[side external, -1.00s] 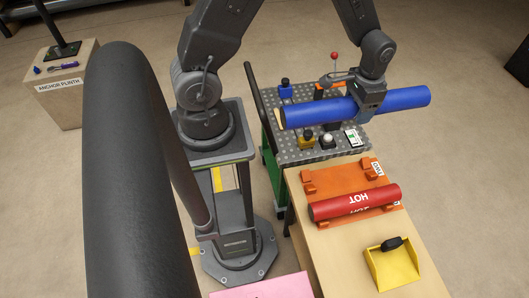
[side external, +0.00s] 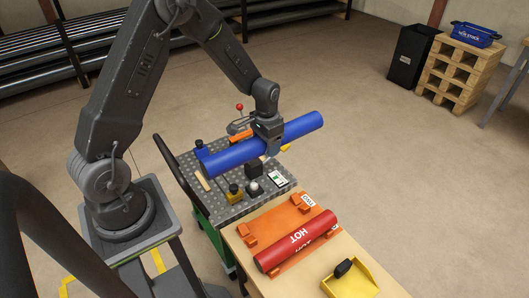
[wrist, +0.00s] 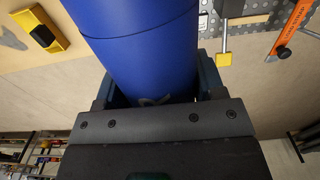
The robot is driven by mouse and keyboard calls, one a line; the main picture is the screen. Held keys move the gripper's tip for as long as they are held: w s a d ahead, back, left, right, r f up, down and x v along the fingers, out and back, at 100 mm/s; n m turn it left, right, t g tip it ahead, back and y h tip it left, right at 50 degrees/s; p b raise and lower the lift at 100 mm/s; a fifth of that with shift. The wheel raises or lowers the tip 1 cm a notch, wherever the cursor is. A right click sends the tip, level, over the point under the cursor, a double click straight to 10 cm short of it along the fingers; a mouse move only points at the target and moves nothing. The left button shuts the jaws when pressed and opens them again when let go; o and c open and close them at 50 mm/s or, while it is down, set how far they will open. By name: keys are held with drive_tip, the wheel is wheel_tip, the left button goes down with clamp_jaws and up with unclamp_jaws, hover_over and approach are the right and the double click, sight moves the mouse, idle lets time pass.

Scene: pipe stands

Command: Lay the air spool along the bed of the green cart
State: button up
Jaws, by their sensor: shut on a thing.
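A long blue pipe, taken to be the air spool (side external: 225,155), is held level by my gripper (side external: 269,140), which is shut around it a little right of its middle. The pipe is above the perforated grey bed of the green cart (side external: 222,210), and its right end reaches out past the bed. Small items stand on the bed under and beside the pipe. In the wrist view the blue pipe (wrist: 150,55) fills the space between the jaws; the fingertips are mostly hidden there.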

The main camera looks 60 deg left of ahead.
drive_tip(key=s+a+f, duration=0.1)
drive_tip(key=a+f, duration=0.6)
drive_tip(key=a, duration=0.5)
drive_tip(key=a+f, duration=0.7)
drive_tip(key=a, duration=0.5)
drive_tip(key=shift+f, duration=6.2)
drive_tip(key=shift+f, duration=0.3)
drive_tip(key=o, duration=1.4)
drive_tip(key=shift+s, duration=0.1)
drive_tip(key=shift+c, duration=0.2)
drive_tip(key=shift+s+d+f, duration=0.1)
drive_tip(key=shift+d+f, duration=0.05)
wheel_tip(320, 180, up, 8)
drive_tip(key=shift+f, duration=0.15)
